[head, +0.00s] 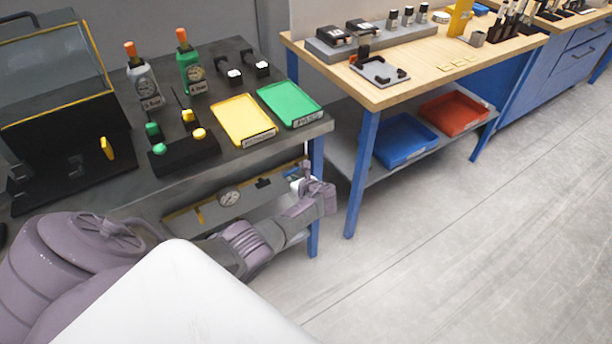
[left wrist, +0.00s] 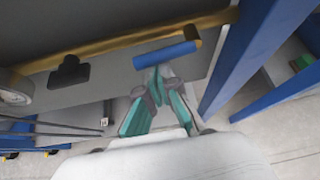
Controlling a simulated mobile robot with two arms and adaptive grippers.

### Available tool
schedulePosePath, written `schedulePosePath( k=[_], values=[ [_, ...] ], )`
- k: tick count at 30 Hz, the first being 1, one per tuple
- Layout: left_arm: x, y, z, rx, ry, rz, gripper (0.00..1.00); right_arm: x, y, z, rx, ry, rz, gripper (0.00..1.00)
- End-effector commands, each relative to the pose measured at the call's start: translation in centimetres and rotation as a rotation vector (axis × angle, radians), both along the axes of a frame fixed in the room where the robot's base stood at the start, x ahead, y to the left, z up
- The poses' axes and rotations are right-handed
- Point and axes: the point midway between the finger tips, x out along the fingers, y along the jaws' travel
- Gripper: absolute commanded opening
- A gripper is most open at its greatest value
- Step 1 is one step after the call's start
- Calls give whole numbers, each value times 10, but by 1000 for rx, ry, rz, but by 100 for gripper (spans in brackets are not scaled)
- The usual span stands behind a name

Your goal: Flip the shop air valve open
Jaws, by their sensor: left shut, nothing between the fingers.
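The air valve has a blue lever handle (left wrist: 166,55) at the right end of a brass-coloured pipe (left wrist: 110,48) under the bench. In the left wrist view the lever lies nearly along the pipe, slightly tilted. My left gripper (left wrist: 155,74) is shut and empty, with its fingertips right at the lever's near side; I cannot tell whether they touch. In the head view my left gripper (head: 312,188) is at the bench's right front leg, beside the pipe end. It mostly hides the lever there. My right gripper is not in view.
A round gauge (head: 229,198) and a black fitting (head: 263,183) sit along the pipe. A blue bench leg (left wrist: 262,62) stands close right of my gripper. The bench top above holds bottles, a yellow tray (head: 243,119) and a green tray (head: 289,103). The floor at right is clear.

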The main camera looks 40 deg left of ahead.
Motion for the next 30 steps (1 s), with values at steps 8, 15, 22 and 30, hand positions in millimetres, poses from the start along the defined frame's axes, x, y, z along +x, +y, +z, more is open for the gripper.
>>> schedulePosePath(
  k=[8,15,22,30],
  values=[
    [0,1,5,3,2,0,0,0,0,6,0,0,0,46],
    [0,1,6,3,0,1,0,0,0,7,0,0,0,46],
    [0,1,6,3,0,0,0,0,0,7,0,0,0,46],
    [-1,2,10,3,0,0,0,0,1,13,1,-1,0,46]
  ],
)
